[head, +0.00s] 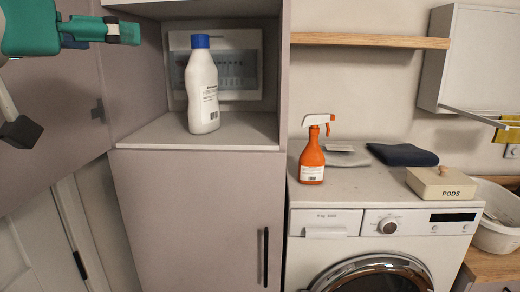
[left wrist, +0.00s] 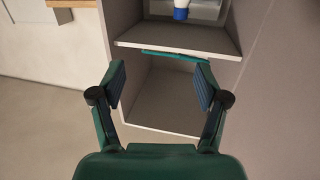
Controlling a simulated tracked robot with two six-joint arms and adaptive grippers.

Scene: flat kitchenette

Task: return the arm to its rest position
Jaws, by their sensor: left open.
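My left gripper (head: 124,32) is at the top left of the head view, in front of the tall cabinet's open door and left of its niche. In the left wrist view the gripper (left wrist: 160,82) has its two fingers spread wide, with no object held between them. That view is upside down against the room. A white bottle with a blue cap (head: 203,92) stands upright in the niche, to the right of the gripper and apart from it. Its cap (left wrist: 181,13) shows at the top of the left wrist view. My right gripper is not in view.
The open cabinet door (head: 50,120) is close to my left arm. An orange spray bottle (head: 312,158), a dark folded cloth (head: 402,154) and a pods box (head: 441,184) stand on the washing machine top. A wooden shelf (head: 370,40) is on the wall. A white basket (head: 497,220) is far right.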

